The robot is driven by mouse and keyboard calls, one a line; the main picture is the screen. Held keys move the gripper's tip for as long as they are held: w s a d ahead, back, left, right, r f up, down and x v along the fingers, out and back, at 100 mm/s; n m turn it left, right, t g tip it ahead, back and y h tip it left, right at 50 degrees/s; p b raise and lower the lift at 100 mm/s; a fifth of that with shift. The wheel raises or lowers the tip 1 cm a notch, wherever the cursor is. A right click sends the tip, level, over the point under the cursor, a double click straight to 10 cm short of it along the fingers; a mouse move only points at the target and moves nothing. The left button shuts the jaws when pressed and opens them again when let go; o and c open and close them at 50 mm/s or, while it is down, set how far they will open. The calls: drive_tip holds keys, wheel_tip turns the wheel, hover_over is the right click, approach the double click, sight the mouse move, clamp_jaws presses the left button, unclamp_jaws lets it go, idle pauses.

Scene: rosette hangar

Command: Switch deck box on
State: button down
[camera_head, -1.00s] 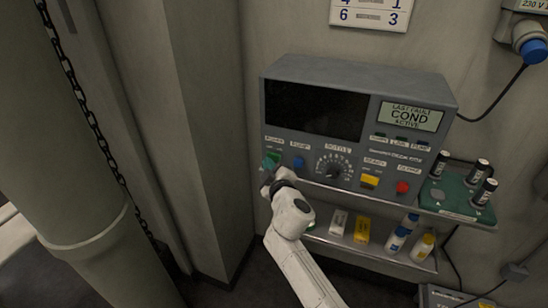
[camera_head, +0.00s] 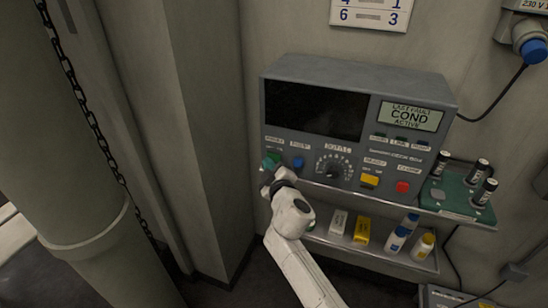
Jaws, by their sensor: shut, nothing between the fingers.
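The deck box (camera_head: 360,125) is a grey panel on a shelf against the wall. It has a dark, blank screen (camera_head: 316,109) and a small lit display (camera_head: 410,116) reading "LAST FAULT COND ACTIVE". Along its lower front are a green switch (camera_head: 271,158) at the far left, a blue button (camera_head: 298,163), a dial (camera_head: 333,171), a yellow switch (camera_head: 370,180) and a red button (camera_head: 402,187). My gripper (camera_head: 268,172) is shut and empty at the green switch, just below it. Whether it touches the switch, I cannot tell.
A green holder (camera_head: 452,195) with several upright dark cylinders stands right of the box. A lower shelf (camera_head: 375,248) holds small boxes and bottles. A pipe (camera_head: 75,150) and chain stand at the left.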

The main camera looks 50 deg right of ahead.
drive_tip(key=shift+d, duration=0.25)
idle(0.4)
drive_tip(key=shift+d, duration=0.2)
drive_tip(key=shift+d+r, duration=0.25)
drive_tip(key=shift+d, duration=0.2)
idle(0.7)
drive_tip(key=shift+d, duration=0.2)
idle(0.4)
drive_tip(key=shift+s+a+f, duration=0.1)
drive_tip(key=shift+a+f, duration=0.05)
drive_tip(key=shift+a, duration=0.1)
idle(0.3)
drive_tip(key=shift+s+a+f+b, duration=0.15)
drive_tip(key=shift+a+b, duration=0.2)
drive_tip(key=shift+a, duration=0.6)
drive_tip(key=shift+s+a+r+b, duration=0.15)
drive_tip(key=shift+a+b, duration=0.2)
drive_tip(key=shift+a, duration=0.55)
drive_tip(key=shift+s+a+f+b, duration=0.15)
drive_tip(key=shift+a+b, duration=0.2)
drive_tip(key=shift+a, duration=0.6)
